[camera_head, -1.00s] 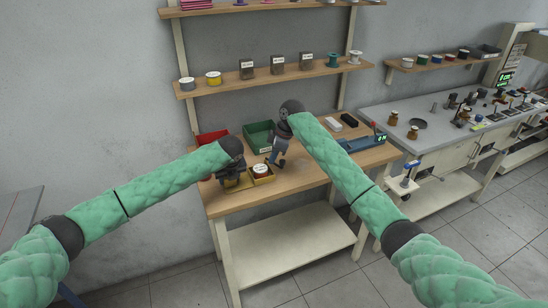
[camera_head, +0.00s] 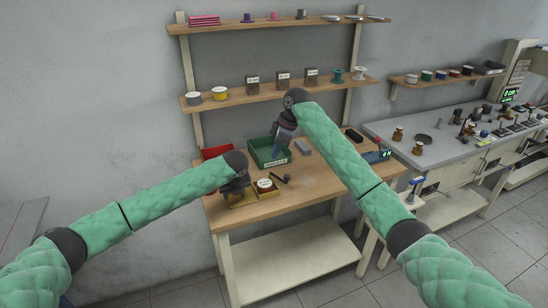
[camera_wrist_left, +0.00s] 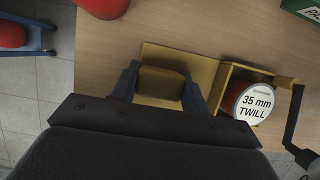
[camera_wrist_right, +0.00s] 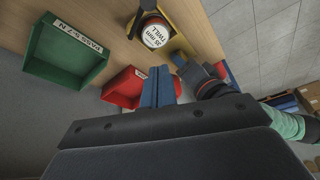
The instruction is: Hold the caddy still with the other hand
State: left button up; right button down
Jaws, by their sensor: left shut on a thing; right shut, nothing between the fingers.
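The yellow caddy (camera_head: 267,193) stands near the front left of the wooden workbench. It holds a round spool labelled "35 mm TWILL" (camera_wrist_left: 253,104), and a dark crank (camera_wrist_left: 295,115) shows beside it. My left gripper (camera_wrist_left: 160,92) is shut with its two fingers on either side of the caddy's yellow block (camera_wrist_left: 162,80), beside the spool. My right gripper (camera_wrist_right: 158,90) is shut and empty. In the head view it is raised in front of the green bin, apart from the caddy. The caddy also shows in the right wrist view (camera_wrist_right: 180,45).
A green bin (camera_head: 262,160) with a white label and a red bin (camera_head: 216,153) stand at the back of the bench. Shelves with spools are above.

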jog(key=shift+d, duration=0.1)
dwell(0.4)
jog(key=f+m, duration=0.1)
jog(key=f, duration=0.2)
jog(key=w+a+f+m, duration=0.1)
jog(key=f, duration=0.2)
jog(key=f+t, duration=0.1)
jog(key=f, duration=0.2)
jog(key=shift+w+a+f+m, duration=0.25)
jog(key=shift+w+a+m, duration=0.15)
jog(key=shift+s+d, duration=0.25)
jog(key=shift+d, duration=0.35)
jog(key=shift+s+d, duration=0.2)
jog(key=shift+d, duration=0.35)
jog(key=shift+s+d+r, duration=0.1)
jog(key=shift+s+d, duration=0.2)
jog(key=shift+d, duration=0.4)
